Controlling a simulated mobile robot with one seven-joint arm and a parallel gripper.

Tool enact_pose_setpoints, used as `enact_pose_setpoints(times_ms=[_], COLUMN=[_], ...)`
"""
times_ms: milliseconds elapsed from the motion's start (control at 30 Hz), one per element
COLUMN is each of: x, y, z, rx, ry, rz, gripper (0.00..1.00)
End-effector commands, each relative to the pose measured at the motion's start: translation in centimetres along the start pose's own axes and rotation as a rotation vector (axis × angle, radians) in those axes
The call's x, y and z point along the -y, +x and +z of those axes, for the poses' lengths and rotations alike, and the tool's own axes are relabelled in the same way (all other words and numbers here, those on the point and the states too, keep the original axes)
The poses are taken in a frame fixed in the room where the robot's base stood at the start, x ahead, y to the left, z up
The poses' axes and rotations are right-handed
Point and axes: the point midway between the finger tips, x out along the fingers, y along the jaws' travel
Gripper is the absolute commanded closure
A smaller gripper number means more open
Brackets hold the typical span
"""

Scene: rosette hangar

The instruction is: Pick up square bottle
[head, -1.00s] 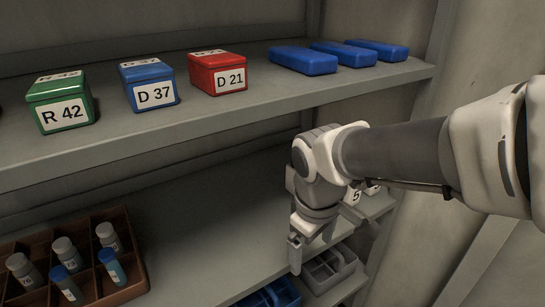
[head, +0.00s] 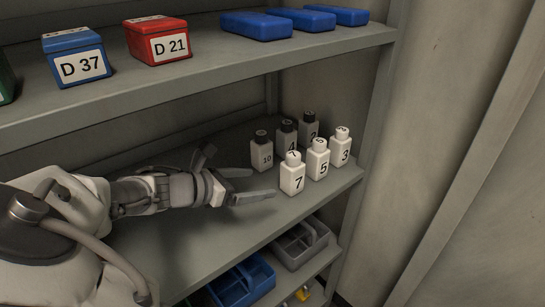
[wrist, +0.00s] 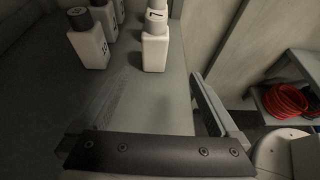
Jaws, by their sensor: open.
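Several square white bottles stand upright in two rows at the right end of the middle shelf. The front row has bottle 7 (head: 292,175), bottle 5 (head: 318,160) and bottle 3 (head: 340,147) with white caps. The back row has bottle 10 (head: 261,152), bottle 4 (head: 286,140) and one more (head: 308,131) with dark caps. My gripper (head: 262,184) is open and empty, just left of bottles 10 and 7, fingers pointing at them. In the wrist view, bottle 7 (wrist: 155,45) and bottle 10 (wrist: 90,45) stand beyond the fingers, apart from them.
The upper shelf (head: 210,75) above carries a blue box (head: 75,57), a red box (head: 158,41) and blue cases (head: 257,26). Below are a blue caddy (head: 243,279) and a grey caddy (head: 300,243). A shelf post (head: 375,120) stands right of the bottles.

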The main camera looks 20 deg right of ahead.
Motion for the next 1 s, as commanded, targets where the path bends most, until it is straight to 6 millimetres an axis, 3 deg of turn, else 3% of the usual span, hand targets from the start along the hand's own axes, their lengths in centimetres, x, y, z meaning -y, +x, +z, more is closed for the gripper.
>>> enact_pose_setpoints(times_ms=[167, 600, 867, 1000], x=[-0.4, -0.5, -0.7, -0.9], y=[1.0, 10.2, 12.1, 14.0], z=[0.2, 0.4, 0.5, 0.5], rx=[0.033, 0.030, 0.028, 0.030], ry=[-0.023, -0.021, -0.021, -0.020], rz=[0.013, 0.011, 0.014, 0.012], gripper=[0.03, 0.03, 0.03, 0.03])
